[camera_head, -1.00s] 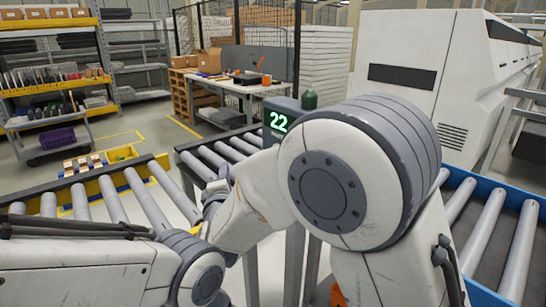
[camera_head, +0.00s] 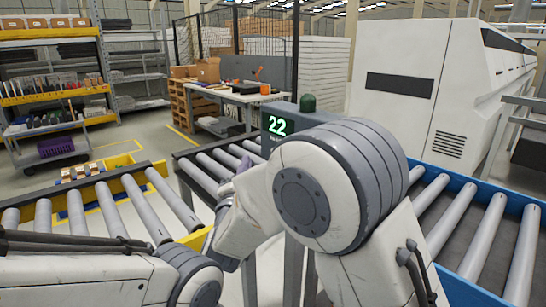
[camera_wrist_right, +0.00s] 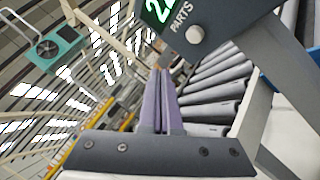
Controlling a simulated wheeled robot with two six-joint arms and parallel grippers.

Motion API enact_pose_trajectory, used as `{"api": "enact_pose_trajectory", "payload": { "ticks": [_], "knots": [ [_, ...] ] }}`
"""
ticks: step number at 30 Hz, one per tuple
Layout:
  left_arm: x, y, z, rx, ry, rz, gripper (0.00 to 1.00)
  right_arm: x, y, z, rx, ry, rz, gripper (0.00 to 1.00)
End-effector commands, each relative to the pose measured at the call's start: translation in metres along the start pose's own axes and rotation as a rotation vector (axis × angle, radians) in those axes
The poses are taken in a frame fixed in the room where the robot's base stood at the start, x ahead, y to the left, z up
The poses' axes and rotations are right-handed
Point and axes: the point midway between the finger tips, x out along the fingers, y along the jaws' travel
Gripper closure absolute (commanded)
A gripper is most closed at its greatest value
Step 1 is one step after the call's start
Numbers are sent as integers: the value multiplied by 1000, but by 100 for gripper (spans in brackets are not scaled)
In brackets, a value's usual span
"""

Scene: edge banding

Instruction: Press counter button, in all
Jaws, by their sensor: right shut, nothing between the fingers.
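The counter (camera_head: 307,122) is a grey box with a lit green "22" on its face. It stands beyond my right arm, which hides part of it. In the right wrist view the counter (camera_wrist_right: 225,18) shows at the top, with the word "PARTS" and a round pale button (camera_wrist_right: 195,34). My right gripper (camera_wrist_right: 165,73) is shut and empty, its two purple-grey fingers together. In that view its tips lie below and left of the button, apart from it in the picture. My left arm shows at lower left in the head view, but its gripper is not visible.
Another roller conveyor (camera_head: 495,225) with blue sides lies at the right. A large white machine (camera_head: 405,105) and a workbench (camera_head: 232,92) stand behind.

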Motion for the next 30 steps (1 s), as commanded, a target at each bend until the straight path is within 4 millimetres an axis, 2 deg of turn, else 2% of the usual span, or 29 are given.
{"api": "enact_pose_trajectory", "payload": {
  "ticks": [6,12,30],
  "knots": [
    [12,-1,1,0,0,0,50,22,-18,16,1,-3,-1,100],
    [5,0,0,0,0,0,50,35,-25,26,0,0,-1,100],
    [4,0,0,0,0,0,50,39,-29,28,1,2,0,100]
  ]
}}
